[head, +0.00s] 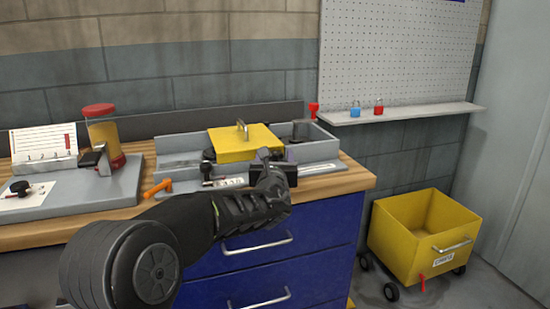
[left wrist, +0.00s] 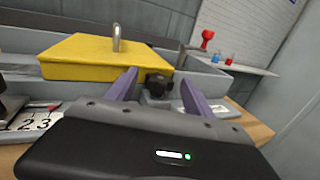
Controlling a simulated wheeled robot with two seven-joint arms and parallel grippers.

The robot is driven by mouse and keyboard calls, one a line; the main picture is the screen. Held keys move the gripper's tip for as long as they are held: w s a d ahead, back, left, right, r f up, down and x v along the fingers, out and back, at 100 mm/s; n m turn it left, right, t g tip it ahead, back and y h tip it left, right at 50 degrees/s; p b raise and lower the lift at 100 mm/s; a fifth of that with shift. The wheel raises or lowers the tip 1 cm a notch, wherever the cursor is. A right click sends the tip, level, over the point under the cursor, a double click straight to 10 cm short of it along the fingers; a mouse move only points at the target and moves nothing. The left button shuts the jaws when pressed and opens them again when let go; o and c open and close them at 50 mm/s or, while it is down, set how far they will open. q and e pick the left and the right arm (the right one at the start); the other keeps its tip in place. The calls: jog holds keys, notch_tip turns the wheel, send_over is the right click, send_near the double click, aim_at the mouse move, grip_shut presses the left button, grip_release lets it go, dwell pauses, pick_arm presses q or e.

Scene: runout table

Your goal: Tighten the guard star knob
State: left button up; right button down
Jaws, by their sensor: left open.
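The yellow guard (head: 244,143) with a metal handle sits on the grey machine bed. It also shows in the left wrist view (left wrist: 88,55). A dark star knob (left wrist: 158,85) is at the guard's front right corner in the left wrist view. My left gripper (head: 267,155) is open in front of the guard. In the left wrist view its two purple-grey fingers stand one on each side of the knob, with visible gaps. I cannot tell whether the fingertips reach past it. In the head view the gripper hides most of the knob. My right gripper is not in view.
An orange-handled tool (head: 158,188) lies near the bench edge. A red-lidded jar (head: 104,138) and a card stand (head: 43,148) are at left. A red knob (head: 313,109) stands behind the bed. A yellow wheeled bin (head: 405,240) stands on the floor at right.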

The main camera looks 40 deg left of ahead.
pick_arm(q)
jog(key=v, duration=0.7)
jog(key=shift+s+d+p, duration=0.2)
jog(key=shift+s+p, duration=0.2)
